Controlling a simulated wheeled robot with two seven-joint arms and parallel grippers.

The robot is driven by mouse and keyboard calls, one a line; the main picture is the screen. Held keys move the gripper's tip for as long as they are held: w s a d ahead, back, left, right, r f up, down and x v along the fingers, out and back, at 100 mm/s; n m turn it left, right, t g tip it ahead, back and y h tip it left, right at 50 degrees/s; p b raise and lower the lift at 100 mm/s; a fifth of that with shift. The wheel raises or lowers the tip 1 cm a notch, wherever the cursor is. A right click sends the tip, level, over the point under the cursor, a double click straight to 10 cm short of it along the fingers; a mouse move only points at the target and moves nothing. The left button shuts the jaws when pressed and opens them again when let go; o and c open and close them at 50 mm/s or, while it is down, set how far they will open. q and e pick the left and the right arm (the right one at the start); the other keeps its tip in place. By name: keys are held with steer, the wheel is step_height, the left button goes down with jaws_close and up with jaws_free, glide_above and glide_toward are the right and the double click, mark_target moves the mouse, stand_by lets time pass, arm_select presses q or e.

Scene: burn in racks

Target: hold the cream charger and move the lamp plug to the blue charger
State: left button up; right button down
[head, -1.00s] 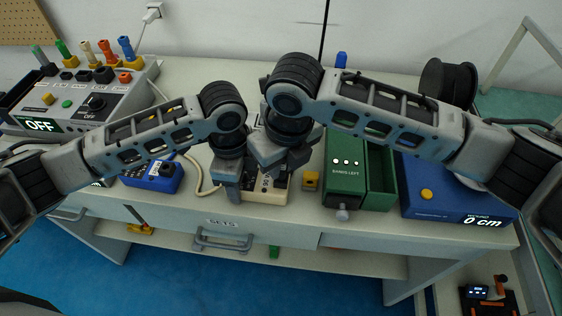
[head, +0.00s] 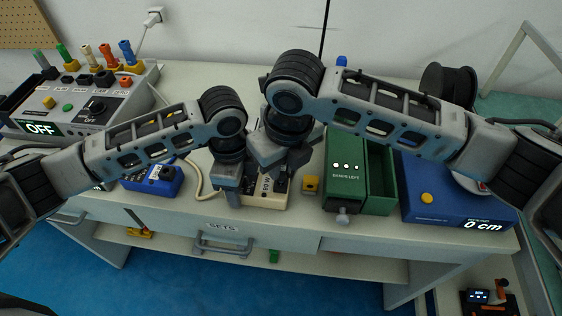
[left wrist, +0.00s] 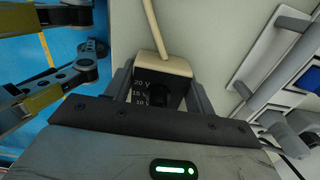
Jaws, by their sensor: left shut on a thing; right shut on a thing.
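The cream charger (head: 262,201) lies on the bench near its front edge, partly hidden by my grippers. The blue charger (head: 155,180) lies to the left, apart from both grippers.
A grey panel (head: 75,117) with coloured plugs and an OFF display stands at the left. Drawers lie below the bench edge.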

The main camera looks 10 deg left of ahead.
steer(key=shift+r, duration=0.15)
steer(key=shift+r, duration=0.9)
arm_select(q)
steer(key=o, duration=1.3)
step_height(320, 180, up, 12)
steer(key=shift+r, duration=0.1)
